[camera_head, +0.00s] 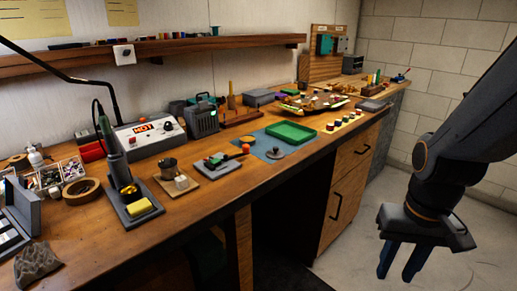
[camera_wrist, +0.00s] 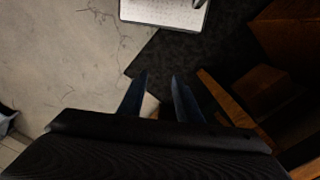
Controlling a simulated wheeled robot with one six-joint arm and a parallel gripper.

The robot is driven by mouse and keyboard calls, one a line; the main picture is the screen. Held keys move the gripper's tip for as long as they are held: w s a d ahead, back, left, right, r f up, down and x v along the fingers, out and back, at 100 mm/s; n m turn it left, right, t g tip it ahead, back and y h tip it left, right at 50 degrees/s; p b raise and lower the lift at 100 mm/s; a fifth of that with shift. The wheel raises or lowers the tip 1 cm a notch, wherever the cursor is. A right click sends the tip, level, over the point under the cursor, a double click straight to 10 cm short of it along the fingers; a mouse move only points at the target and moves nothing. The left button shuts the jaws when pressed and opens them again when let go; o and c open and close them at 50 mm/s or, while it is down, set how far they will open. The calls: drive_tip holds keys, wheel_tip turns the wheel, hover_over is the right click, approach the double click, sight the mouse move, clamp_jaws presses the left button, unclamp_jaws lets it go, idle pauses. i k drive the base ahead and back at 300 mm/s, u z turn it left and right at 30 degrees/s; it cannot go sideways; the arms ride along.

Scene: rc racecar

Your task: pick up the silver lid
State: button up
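A small round grey lid with a knob (camera_head: 275,153), seemingly the silver lid, lies on a blue-grey mat (camera_head: 258,148) on the workbench, in front of a green tray (camera_head: 291,132). My gripper (camera_head: 396,276) hangs at the right of the head view, over the floor and beyond the bench's front edge, well away from the lid. Its two blue fingers point down, are apart and hold nothing. The wrist view shows the same open fingers (camera_wrist: 158,88) above the floor; the lid is not seen there.
Small pots (camera_head: 344,122) line the right front edge. Drawers (camera_head: 347,185) sit below. A white-faced flat object (camera_wrist: 165,12) shows in the wrist view.

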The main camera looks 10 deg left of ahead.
sight(275, 153)
drive_tip(key=u, duration=0.55)
drive_tip(key=i, duration=0.6)
drive_tip(key=u, duration=0.6)
